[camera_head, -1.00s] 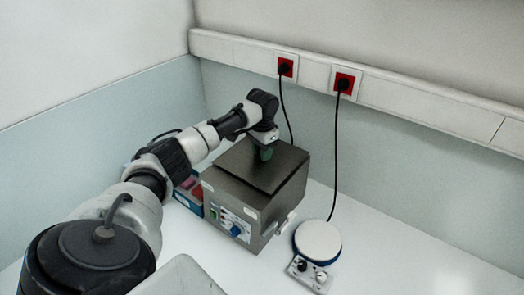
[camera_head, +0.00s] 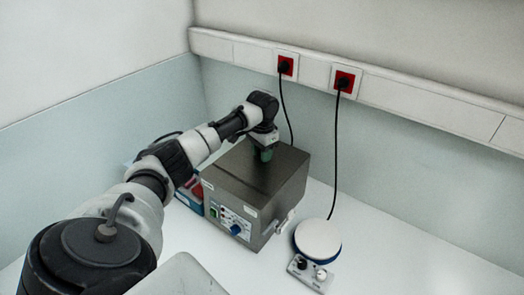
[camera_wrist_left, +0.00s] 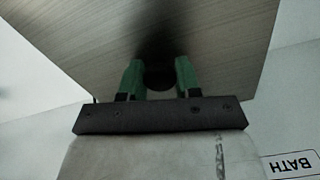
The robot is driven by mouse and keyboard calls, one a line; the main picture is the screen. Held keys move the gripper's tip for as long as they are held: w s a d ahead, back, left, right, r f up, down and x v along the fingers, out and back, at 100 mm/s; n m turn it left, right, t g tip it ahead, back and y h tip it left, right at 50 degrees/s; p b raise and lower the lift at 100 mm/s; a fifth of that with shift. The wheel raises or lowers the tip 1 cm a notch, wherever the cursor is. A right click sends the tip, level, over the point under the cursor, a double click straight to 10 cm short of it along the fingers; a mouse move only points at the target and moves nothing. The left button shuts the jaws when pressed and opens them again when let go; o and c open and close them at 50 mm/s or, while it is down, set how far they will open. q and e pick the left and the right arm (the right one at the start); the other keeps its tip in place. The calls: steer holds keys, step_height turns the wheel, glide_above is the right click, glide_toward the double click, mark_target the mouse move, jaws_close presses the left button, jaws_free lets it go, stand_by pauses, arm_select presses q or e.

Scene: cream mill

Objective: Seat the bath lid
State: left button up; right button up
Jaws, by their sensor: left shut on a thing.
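The bath (camera_head: 216,191) is a grey metal box with a control panel, standing on the white table. Its flat dark lid (camera_head: 287,168) lies over the top and looks level, flush with the box edges. My left gripper (camera_head: 264,154) is above the middle of the lid, with green fingers pointing down. In the left wrist view the fingers are shut around the dark round knob (camera_wrist_left: 158,76) of the brushed-metal lid (camera_wrist_left: 225,40). The far lid edge is partly hidden by my arm. My right gripper is not seen.
A round white-topped plate device (camera_head: 318,240) with knobs stands right of the bath. A blue box with red contents (camera_head: 190,196) is left of it. Black cables hang from red wall sockets (camera_head: 345,82). The table at right is clear.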

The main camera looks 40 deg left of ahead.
arm_select(q)
steer(key=o, duration=1.4)
steer(key=shift+o, duration=0.2)
steer(key=shift+r, duration=0.1)
steer(key=shift+r, duration=1.45)
steer(key=shift+r, duration=1.5)
steer(key=shift+r, duration=0.1)
